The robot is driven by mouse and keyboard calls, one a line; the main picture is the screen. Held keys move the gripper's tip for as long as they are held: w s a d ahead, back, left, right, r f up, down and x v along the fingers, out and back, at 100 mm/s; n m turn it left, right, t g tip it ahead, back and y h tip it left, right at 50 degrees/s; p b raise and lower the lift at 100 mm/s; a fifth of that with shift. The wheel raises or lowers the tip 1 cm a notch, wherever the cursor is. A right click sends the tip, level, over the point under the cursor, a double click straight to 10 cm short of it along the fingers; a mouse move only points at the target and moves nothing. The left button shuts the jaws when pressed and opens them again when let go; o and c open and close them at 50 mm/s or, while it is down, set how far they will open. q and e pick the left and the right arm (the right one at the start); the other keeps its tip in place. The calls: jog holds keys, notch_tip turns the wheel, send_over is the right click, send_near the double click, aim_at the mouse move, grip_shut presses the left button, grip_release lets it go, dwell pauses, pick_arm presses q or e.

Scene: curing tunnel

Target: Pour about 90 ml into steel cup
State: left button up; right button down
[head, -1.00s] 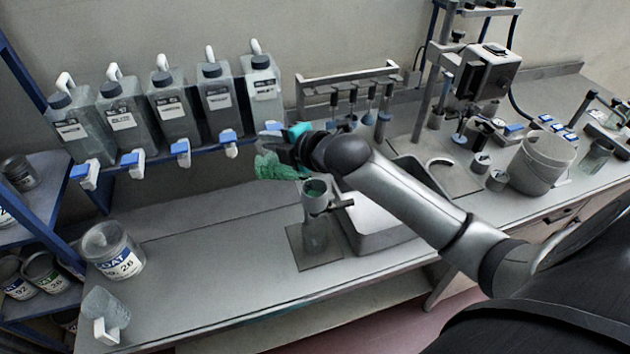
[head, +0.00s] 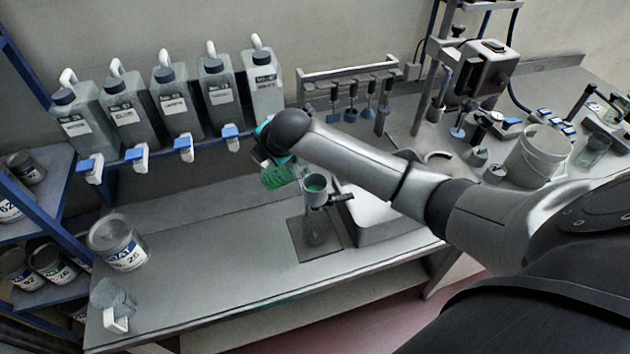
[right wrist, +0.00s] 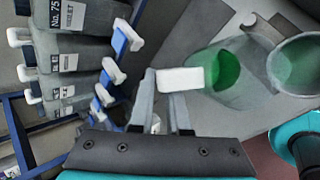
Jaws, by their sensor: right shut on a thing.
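My right gripper (right wrist: 165,100) is shut on the white handle (right wrist: 182,79) of a clear jug (right wrist: 238,85) holding green liquid. In the head view the jug (head: 279,177) is tilted beside and slightly above the steel cup, on its left. The steel cup (head: 316,196) sits in a stand and shows green inside; it also shows in the right wrist view (right wrist: 272,62). No falling stream can be made out. The gripper's fingers are mostly hidden in the head view. My left gripper is not in view.
Several jerrycans (head: 176,103) with taps line the rack behind. A labelled tub (head: 118,243) and an empty clear jug (head: 113,297) stand at the bench's left end.

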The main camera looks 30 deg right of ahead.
jog(key=shift+w+a+f, duration=0.15)
jog(key=shift+f, duration=0.05)
jog(key=w+a+f+n+g+h+b, duration=0.2)
jog(key=w+a+f+g+h+b, duration=0.2)
jog(key=b, duration=1.6)
notch_tip(320, 180, down, 2)
jog(key=w+g, duration=0.1)
jog(key=g, duration=0.1)
jog(key=shift+w+a+f+g, duration=0.15)
jog(key=shift+w+a+g, duration=0.1)
jog(key=shift+w+g, duration=0.1)
dwell(0.6)
